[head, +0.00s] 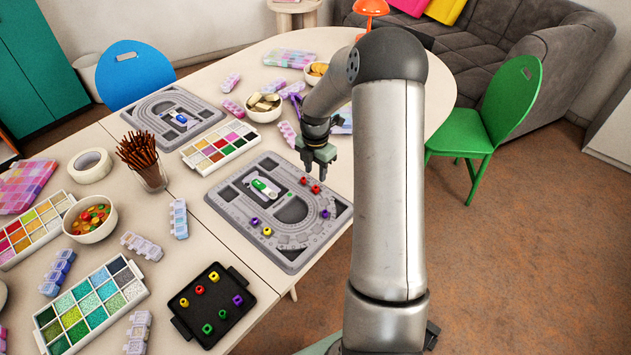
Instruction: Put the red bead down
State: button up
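The grey bead board (232,208) lies on the table below my gripper. My gripper (315,171) points down over the board's upper right part, its two fingers apart with no bead visible between them. Two red beads, one on the left (304,181) and one on the right (315,189), show on the board just below the fingertips. Whether a finger touches either is too small to tell. Also on the board are a purple bead (255,221), a yellow bead (267,231) and another purple bead (325,213). A third red bead (199,290) sits in the black tray (229,333).
The black tray also holds yellow, green and purple beads. A second bead board (152,108) and a colour-sorted bead box (205,165) lie behind. A cup of brown sticks (149,176) and bowls crowd the left. The table edge is close on the right.

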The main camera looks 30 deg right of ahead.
jog(key=s+a+r+m+h, duration=0.1)
jog(key=s+a+r+m, duration=0.4)
jog(key=s+r, duration=0.15)
jog(key=s+a+r+m, duration=0.5)
jog(key=s+r, duration=0.1)
jog(key=r, duration=0.2)
jog(key=s+a+m, duration=0.3)
jog(key=s+m, duration=0.3)
jog(key=s, duration=0.2)
jog(key=s+a+r+m+y, duration=0.1)
jog(key=s+a+m, duration=0.2)
jog(key=s+m, duration=0.3)
jog(key=s, duration=0.2)
jog(key=shift+s+r, duration=0.3)
jog(key=shift+s, duration=0.05)
